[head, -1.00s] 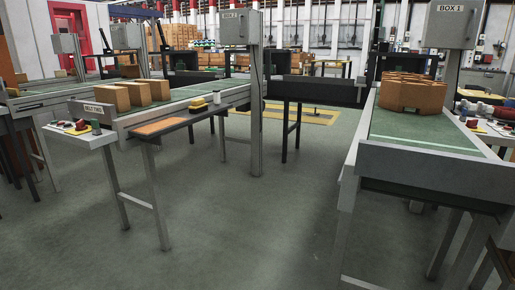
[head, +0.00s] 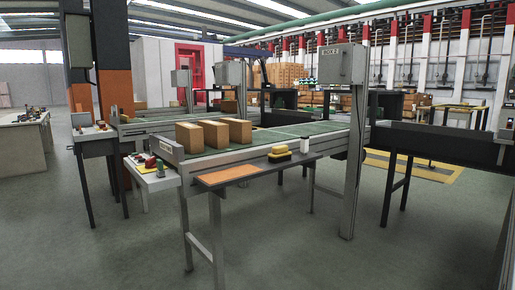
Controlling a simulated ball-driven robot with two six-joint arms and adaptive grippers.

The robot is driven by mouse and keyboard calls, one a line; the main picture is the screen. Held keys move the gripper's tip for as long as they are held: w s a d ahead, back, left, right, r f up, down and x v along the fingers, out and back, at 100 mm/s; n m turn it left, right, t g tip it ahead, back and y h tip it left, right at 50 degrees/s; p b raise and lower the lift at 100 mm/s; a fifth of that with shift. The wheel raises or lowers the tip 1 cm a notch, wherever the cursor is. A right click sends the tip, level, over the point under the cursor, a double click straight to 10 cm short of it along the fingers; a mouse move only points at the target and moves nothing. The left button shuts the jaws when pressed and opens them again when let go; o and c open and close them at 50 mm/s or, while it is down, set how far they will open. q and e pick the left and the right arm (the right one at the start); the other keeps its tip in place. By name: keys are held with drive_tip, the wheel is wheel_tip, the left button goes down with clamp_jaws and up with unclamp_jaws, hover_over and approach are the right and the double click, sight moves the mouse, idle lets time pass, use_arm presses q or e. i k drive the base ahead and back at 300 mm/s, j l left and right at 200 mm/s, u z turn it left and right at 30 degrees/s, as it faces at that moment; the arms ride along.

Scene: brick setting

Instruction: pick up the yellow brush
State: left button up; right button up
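A small yellow brush (head: 280,150) with a dark lower part lies on the narrow side shelf (head: 240,171) along the near side of the middle conveyor. It is small in the head view, and its details are hard to make out. It lies between an orange pad and a white cylinder. Neither of my grippers is in view.
The conveyor (head: 262,145) behind the shelf carries three cardboard boxes (head: 214,135). An orange pad (head: 226,176) and a white cylinder (head: 310,147) are on the shelf. A grey post with a box (head: 341,65) stands to the right. Open floor (head: 120,260) lies in front.

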sight(281, 153)
drive_tip(key=u, duration=0.45)
drive_tip(key=i+u, duration=0.1)
drive_tip(key=u, duration=0.75)
drive_tip(key=i+u, duration=0.1)
drive_tip(key=u, duration=0.35)
drive_tip(key=l+u, duration=0.1)
drive_tip(key=u, duration=0.35)
drive_tip(key=i+l+u, duration=0.1)
drive_tip(key=u, duration=0.4)
drive_tip(key=l+u, duration=0.45)
drive_tip(key=l+z, duration=0.2)
drive_tip(key=l, duration=0.2)
drive_tip(key=i+l+z, duration=0.1)
drive_tip(key=l+z, duration=0.15)
drive_tip(key=l, duration=0.15)
drive_tip(key=i+l+z, duration=0.2)
drive_tip(key=l, duration=0.25)
drive_tip(key=k, duration=0.1)
